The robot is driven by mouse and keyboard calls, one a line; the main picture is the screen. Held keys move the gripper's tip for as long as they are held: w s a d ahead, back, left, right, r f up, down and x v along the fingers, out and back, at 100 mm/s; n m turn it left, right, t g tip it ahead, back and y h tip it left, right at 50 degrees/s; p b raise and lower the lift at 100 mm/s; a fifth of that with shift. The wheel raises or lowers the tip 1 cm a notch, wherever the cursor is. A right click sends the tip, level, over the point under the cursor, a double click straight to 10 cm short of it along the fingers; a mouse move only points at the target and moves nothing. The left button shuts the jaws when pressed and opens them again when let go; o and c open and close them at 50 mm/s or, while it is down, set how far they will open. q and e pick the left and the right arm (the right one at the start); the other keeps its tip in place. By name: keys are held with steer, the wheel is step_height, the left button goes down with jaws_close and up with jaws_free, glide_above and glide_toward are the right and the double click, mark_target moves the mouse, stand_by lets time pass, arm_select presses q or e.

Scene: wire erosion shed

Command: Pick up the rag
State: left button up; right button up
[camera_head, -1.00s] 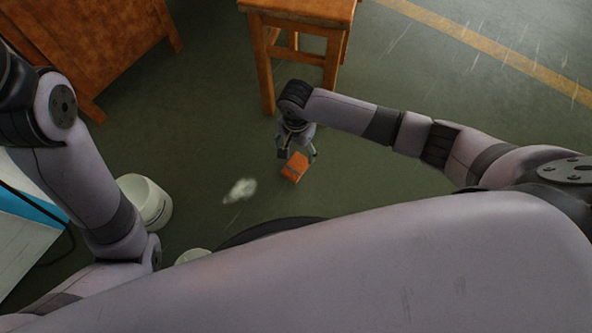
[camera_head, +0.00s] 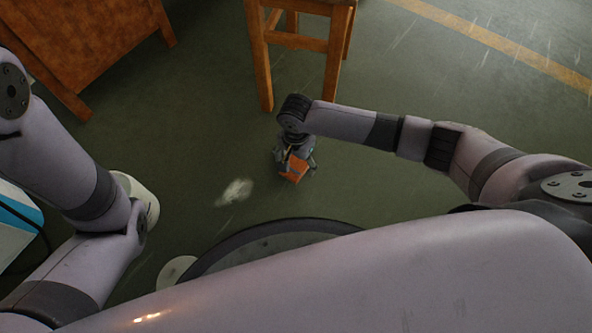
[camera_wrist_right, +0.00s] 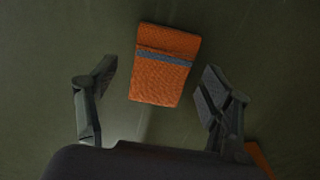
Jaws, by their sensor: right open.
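The rag (camera_head: 293,178) is a small orange folded cloth on the green floor. In the right wrist view the rag (camera_wrist_right: 165,75) shows a grey-blue stripe across it. My right gripper (camera_head: 297,169) is over the rag, partly hiding it in the head view. In the right wrist view the fingers of my right gripper (camera_wrist_right: 160,95) are spread wide, one on each side of the rag and apart from it. My left arm shows at the left, but its gripper is out of view.
A wooden stool (camera_head: 300,38) stands just behind my right gripper. A wooden cabinet (camera_head: 85,40) is at the back left. A white bucket (camera_head: 146,198) stands at the left, beside my left arm. A pale patch (camera_head: 235,192) lies on the floor left of the rag. Floor to the right is clear.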

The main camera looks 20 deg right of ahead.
steer(key=shift+f, duration=0.25)
steer(key=shift+c, duration=0.4)
steer(key=c, duration=1.1)
